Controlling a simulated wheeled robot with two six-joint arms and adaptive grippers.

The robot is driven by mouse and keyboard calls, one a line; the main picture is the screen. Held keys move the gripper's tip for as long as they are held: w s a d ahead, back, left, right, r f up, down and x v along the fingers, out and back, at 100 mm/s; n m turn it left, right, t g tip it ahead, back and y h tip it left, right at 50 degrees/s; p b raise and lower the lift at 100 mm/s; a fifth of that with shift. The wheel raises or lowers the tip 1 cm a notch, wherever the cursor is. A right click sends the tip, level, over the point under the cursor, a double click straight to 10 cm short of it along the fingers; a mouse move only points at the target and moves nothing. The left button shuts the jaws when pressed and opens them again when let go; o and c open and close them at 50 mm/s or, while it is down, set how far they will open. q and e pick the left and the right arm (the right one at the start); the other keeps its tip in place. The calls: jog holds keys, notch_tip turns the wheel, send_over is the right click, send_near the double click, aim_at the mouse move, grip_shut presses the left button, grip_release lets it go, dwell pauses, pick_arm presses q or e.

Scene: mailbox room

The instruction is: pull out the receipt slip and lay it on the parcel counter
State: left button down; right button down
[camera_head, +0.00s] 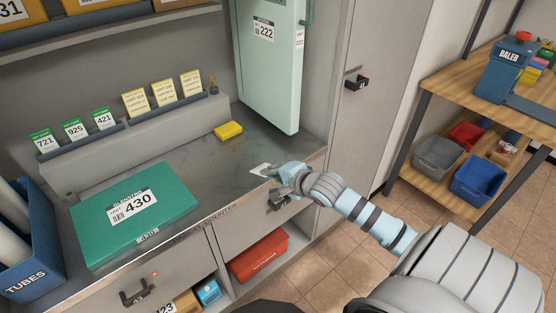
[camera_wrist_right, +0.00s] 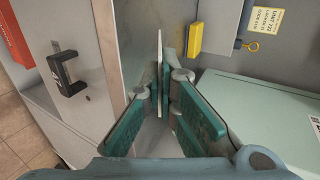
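The white receipt slip (camera_head: 260,170) shows at the fingertips of my right gripper (camera_head: 277,172), above the front right part of the grey parcel counter (camera_head: 225,172). In the right wrist view the slip (camera_wrist_right: 160,62) is thin and nearly edge-on, between the closed-together tips of the right gripper (camera_wrist_right: 166,84). The gripper is shut on it. I cannot tell whether the slip touches the counter top. My left gripper is not in view.
A green parcel marked 430 (camera_head: 135,210) lies on the counter's left. A yellow block (camera_head: 228,130) sits at the back. The pale green door (camera_head: 268,65) stands open behind the gripper. Bare counter lies between the parcel and gripper. Drawer handles (camera_head: 278,203) project in front.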

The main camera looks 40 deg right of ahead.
aim_at(257, 168)
jog(key=b+x, duration=0.3)
jog(key=shift+w+f+b, duration=0.1)
jog(key=shift+w+b, duration=0.1)
jog(key=shift+b, duration=0.2)
jog(key=b+x, duration=0.1)
jog(key=x, duration=0.2)
jog(key=shift+w+r, duration=0.1)
jog(key=shift+r, duration=0.1)
jog(key=shift+b+x, duration=0.35)
jog(key=shift+x, duration=0.45)
jog(key=shift+r, duration=0.1)
jog(key=c, duration=1.7)
grip_release()
